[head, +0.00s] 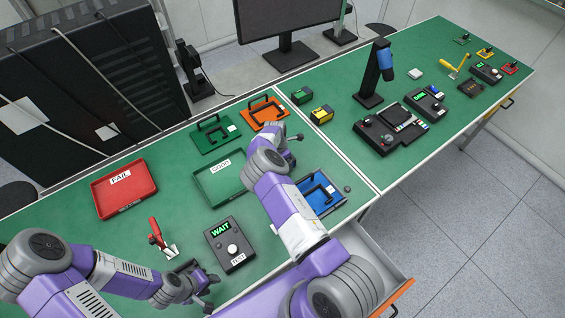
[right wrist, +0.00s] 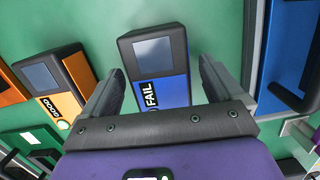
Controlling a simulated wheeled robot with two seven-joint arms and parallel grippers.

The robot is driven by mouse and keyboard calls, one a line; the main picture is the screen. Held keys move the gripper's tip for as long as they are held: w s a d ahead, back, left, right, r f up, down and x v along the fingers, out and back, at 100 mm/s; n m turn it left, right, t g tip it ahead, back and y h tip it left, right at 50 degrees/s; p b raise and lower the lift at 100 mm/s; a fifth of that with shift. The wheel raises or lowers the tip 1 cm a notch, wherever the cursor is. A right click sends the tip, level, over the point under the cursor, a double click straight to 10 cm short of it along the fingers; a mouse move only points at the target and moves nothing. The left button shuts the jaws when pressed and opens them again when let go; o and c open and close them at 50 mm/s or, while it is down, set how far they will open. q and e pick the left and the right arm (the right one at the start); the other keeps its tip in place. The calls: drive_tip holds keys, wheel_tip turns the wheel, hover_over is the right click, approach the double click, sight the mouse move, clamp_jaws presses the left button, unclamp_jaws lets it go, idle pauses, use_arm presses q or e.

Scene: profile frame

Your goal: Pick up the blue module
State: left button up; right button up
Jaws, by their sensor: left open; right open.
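The blue module (right wrist: 155,66), a block with a grey screen and a FAIL label, lies on the green bench top in the right wrist view. My right gripper (right wrist: 162,73) is open, with its fingers apart on either side of the module's near part. I cannot tell whether they touch it. In the head view, my right gripper (head: 292,142) is over the bench, and I cannot make out the blue module there; my arm probably hides it. My left gripper (head: 203,284) is open and empty near the front edge, by the black test box.
An orange module (right wrist: 55,83) labelled GOOD lies left of the blue one. A blue frame (head: 338,200) lies right of my right arm. A red FAIL tray (head: 145,182), green tray (head: 208,190), red-handled clamp (head: 155,230) and WAIT test box (head: 218,258) stand nearby.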

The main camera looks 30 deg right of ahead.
drive_tip(key=shift+c, duration=0.2)
drive_tip(key=c, duration=1.1)
drive_tip(key=shift+r, duration=0.15)
drive_tip(key=shift+c, duration=0.2)
use_arm(q)
drive_tip(key=shift+f+b, duration=0.85)
use_arm(e)
wheel_tip(320, 180, up, 10)
drive_tip(key=shift+f, duration=0.1)
